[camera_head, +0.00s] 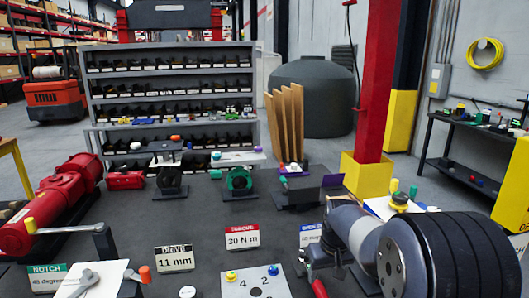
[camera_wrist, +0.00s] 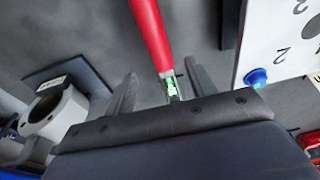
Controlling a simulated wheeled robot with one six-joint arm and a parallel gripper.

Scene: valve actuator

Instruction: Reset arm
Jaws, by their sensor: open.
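My gripper (camera_wrist: 160,72) is open in the wrist view, its two dark fingers standing apart. A tool with a red handle (camera_wrist: 150,30) and a metal shank appears between the fingers, and neither finger clearly touches it. The red handle also shows at the bottom of the head view (camera_head: 318,288), below my wrist. My arm (camera_head: 355,228) reaches in from the lower right, low over the dark table (camera_head: 205,215). The gripper's fingers are mostly hidden there.
A numbered plate (camera_head: 240,288) with yellow and blue knobs lies at the front. Signs stand behind it, including TORQUE 30 N m (camera_head: 242,238) and DRIVE 11 mm (camera_head: 175,259). A red actuator (camera_head: 60,205) lies left. Small fixtures line the table's back. A red post (camera_head: 376,80) rises behind.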

